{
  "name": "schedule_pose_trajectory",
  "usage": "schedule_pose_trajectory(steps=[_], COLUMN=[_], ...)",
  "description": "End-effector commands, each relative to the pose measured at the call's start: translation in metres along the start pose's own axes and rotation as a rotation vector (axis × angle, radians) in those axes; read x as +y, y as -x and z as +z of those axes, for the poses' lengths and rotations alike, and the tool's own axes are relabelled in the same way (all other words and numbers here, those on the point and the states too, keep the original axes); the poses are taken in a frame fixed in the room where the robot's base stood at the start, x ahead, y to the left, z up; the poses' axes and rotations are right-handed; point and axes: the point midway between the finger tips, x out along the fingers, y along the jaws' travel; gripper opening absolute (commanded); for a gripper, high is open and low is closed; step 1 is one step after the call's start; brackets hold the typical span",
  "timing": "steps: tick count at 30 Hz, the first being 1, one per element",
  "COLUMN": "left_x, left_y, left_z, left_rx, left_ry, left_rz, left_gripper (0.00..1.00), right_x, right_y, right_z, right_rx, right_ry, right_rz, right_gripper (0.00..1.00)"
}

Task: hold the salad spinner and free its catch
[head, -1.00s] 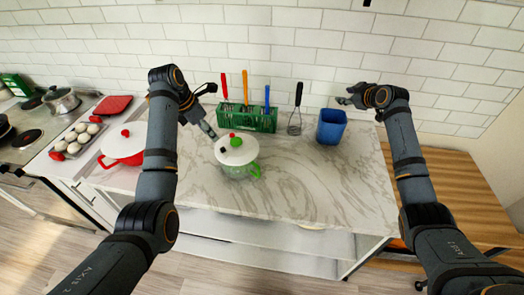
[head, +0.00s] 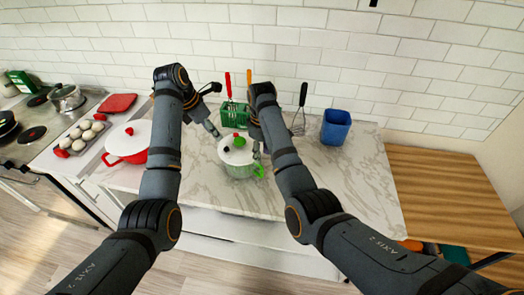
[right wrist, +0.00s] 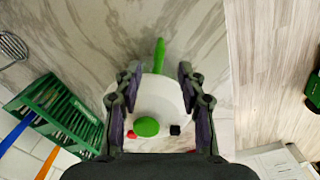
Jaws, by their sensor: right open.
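The salad spinner (head: 236,156) stands on the marble counter, with a white lid, a green knob (right wrist: 147,126) and a green side handle (right wrist: 160,55). A small red piece (right wrist: 131,134) and a small black piece (right wrist: 175,130) sit on the lid either side of the knob; which is the catch I cannot tell. My left gripper (head: 214,110) is open and empty, just left of and behind the spinner. My right gripper (right wrist: 159,72) is open above the lid, its fingers either side of it in the right wrist view; contact is unclear. My right arm partly hides that gripper in the head view.
A green utensil rack (head: 234,115) stands close behind the spinner, with a whisk (head: 299,122) and a blue bin (head: 335,127) to its right. A red pot with a white lid (head: 127,138) stands to the left. The counter's right front is clear.

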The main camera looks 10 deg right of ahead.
Motion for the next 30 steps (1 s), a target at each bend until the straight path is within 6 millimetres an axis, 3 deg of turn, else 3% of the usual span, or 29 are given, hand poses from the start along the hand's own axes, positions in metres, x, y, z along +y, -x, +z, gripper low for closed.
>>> schedule_pose_trajectory(steps=[9, 15, 26, 30], left_x=[0.0, 0.0, 0.0, 0.0], left_y=[0.0, 0.0, 0.0, 0.0], left_z=[0.0, 0.0, 0.0, 0.0], left_rx=[0.0, 0.0, 0.0, 0.0], left_ry=[0.0, 0.0, 0.0, 0.0], left_rz=[0.0, 0.0, 0.0, 0.0], left_gripper=[0.38, 0.38, 0.38, 0.38], right_x=[0.0, 0.0, 0.0, 0.0], right_y=[-0.062, -0.09, -0.099, -0.099], right_z=[0.001, 0.001, 0.001, 0.001], right_rx=[-0.003, -0.001, 0.002, 0.002], right_ry=[0.0, 0.0, 0.0, 0.0], right_rz=[-0.002, -0.001, 0.0, 0.0], right_gripper=[0.4, 0.4, 0.4, 0.24])
